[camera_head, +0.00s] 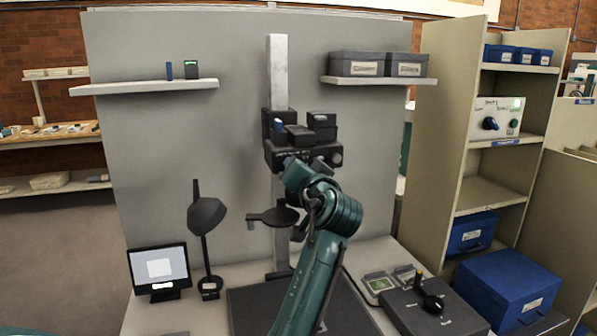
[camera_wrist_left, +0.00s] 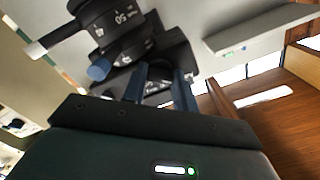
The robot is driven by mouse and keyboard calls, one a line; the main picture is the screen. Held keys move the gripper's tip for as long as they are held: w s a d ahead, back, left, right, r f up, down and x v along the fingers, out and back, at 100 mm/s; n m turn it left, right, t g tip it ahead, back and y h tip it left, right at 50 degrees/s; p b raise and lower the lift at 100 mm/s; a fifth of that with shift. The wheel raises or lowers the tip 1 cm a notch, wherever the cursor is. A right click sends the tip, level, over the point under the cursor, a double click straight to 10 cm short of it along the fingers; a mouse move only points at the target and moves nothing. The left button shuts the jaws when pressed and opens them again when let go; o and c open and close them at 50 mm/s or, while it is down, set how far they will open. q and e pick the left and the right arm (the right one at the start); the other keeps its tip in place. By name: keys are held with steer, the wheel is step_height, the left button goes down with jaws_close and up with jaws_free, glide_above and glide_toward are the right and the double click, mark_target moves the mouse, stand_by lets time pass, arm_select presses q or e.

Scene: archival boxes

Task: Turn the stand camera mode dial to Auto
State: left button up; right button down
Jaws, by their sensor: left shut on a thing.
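The stand camera (camera_head: 318,152) is a dark body with several blocks and knobs, on a pale upright column in the middle of the head view. My left arm reaches up to its front, and my left gripper (camera_head: 290,164) is largely hidden by the wrist there. In the left wrist view, the two blue fingers of the left gripper (camera_wrist_left: 160,95) are shut on a dark dial with small white marks, partly hidden between them. The dark camera (camera_wrist_left: 122,22) with a "50" marking fills the upper middle. I cannot read the dial's setting. My right gripper is not in view.
A black lamp (camera_head: 206,215) and a small monitor (camera_head: 158,268) stand at the left of the desk. A control box with a black knob (camera_head: 432,303) sits at the right. Grey boxes (camera_head: 357,64) rest on a wall shelf. Blue boxes (camera_head: 510,285) stand at the right.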

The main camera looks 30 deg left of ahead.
arm_select(q)
steer(key=o, duration=1)
steer(key=b+v, duration=0.1)
steer(key=v, duration=1.2)
steer(key=shift+b, duration=0.3)
